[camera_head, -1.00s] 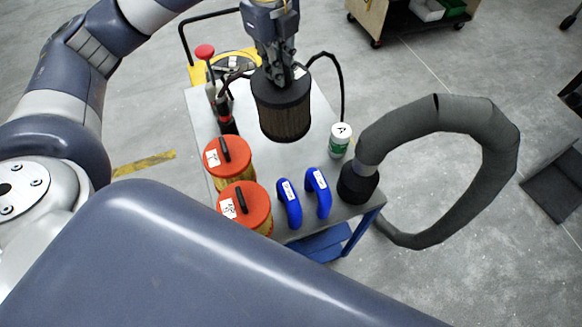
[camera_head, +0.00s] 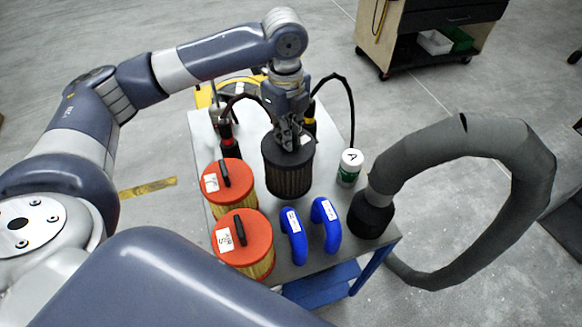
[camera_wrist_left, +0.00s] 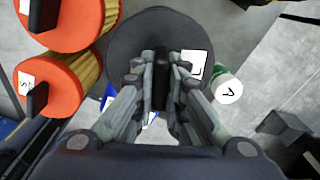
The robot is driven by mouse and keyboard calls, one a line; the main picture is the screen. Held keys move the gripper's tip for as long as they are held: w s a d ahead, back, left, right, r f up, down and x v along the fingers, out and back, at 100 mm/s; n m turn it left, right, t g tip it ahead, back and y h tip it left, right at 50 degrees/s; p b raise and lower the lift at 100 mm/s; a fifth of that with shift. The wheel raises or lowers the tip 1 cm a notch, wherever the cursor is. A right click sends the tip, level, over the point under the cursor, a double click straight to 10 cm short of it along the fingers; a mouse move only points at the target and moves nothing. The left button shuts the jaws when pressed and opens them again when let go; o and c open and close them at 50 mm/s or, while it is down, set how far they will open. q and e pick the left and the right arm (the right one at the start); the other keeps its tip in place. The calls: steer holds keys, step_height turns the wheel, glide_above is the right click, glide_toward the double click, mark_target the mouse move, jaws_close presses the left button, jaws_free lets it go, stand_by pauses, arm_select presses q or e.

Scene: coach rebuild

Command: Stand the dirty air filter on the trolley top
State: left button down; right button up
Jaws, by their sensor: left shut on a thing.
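The dirty air filter (camera_head: 288,178), dark-topped with grey-brown pleats, is upright over the middle of the grey trolley top (camera_head: 335,215). My left gripper (camera_head: 290,143) comes down from above and is shut on the black handle on its lid. The wrist view shows the fingers (camera_wrist_left: 161,85) either side of that handle, with the round dark lid (camera_wrist_left: 130,38) and a white label below them. I cannot tell whether the filter's base touches the trolley or hangs just above it. My right gripper is not in view.
Two orange-lidded filters (camera_head: 243,237) stand at the left. Two blue hoses (camera_head: 326,225) are at the front. A white-capped bottle (camera_head: 349,168) and a big grey hose (camera_head: 450,140) are at the right. Red-and-black tools (camera_head: 229,138) and cables are behind. A cabinet (camera_head: 430,35) stands beyond.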

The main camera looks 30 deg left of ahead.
arm_select(q)
step_height(320, 180, down, 6)
steer(key=shift+r+p, duration=0.1)
steer(key=shift+p, duration=0.35)
steer(key=c, duration=1.6)
jaws_free()
steer(key=shift+c, duration=0.2)
step_height(320, 180, up, 12)
steer(key=shift+s+f+b, duration=0.1)
steer(key=shift+s+b, duration=0.05)
steer(key=shift+b, duration=1)
